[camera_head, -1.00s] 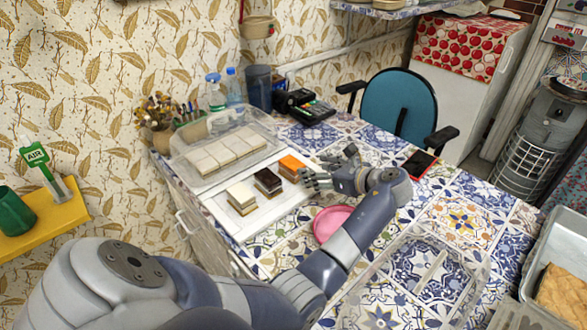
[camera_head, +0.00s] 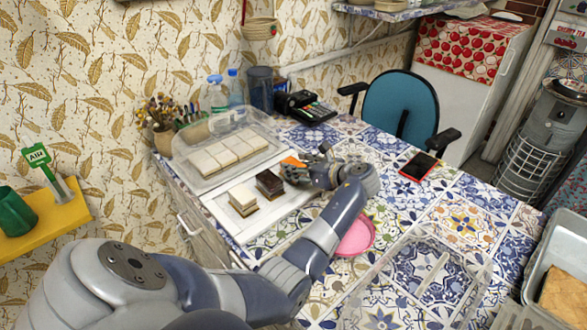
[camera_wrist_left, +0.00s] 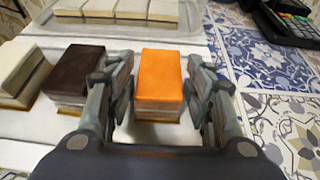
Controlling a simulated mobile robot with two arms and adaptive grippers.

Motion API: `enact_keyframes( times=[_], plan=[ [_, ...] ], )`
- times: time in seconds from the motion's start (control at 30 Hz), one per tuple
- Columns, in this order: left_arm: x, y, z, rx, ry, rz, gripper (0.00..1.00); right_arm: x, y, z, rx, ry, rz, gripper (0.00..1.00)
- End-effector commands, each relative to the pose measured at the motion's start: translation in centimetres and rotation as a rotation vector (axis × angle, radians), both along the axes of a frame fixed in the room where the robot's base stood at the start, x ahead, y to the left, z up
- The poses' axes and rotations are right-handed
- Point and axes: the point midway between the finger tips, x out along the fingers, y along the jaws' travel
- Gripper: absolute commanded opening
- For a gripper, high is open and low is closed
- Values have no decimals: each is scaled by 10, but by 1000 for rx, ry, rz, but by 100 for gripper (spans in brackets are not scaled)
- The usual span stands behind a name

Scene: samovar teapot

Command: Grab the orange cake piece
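The orange cake piece (camera_wrist_left: 161,80) has a bright orange top and pale layered sides. It stands on the white tray (camera_wrist_left: 160,136), between the two fingers of my left gripper (camera_wrist_left: 162,100) in the left wrist view. The fingers are open, one on each side, with a narrow gap visible to the cake. In the head view the orange cake piece (camera_head: 293,162) is mostly hidden behind my left gripper (camera_head: 303,170). The dark chocolate cake piece (camera_wrist_left: 78,74) stands just left of the left finger. My right gripper is not seen.
A white cake piece (camera_head: 243,200) stands on the tray beside the chocolate one. Behind is a clear-lidded container (camera_head: 258,142) of several white pieces. A pink plate (camera_head: 357,238) lies beneath my forearm. A card terminal (camera_head: 312,108) and red-edged phone (camera_head: 418,167) are on the tiled table.

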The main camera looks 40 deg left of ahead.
Motion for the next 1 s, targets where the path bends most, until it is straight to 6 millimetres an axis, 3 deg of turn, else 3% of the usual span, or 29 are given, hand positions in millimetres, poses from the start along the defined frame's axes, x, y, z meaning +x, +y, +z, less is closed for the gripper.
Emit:
enact_keyframes(
  times=[0.03,0.1,0.47,1.0],
  plan=[
    [0,0,0,0,0,0,28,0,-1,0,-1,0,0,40],
    [0,0,0,0,0,0,13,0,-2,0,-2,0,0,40],
    [0,0,5,1,-1,0,13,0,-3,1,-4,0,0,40],
    [1,2,97,2,-2,-11,13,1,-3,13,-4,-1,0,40]
  ],
)
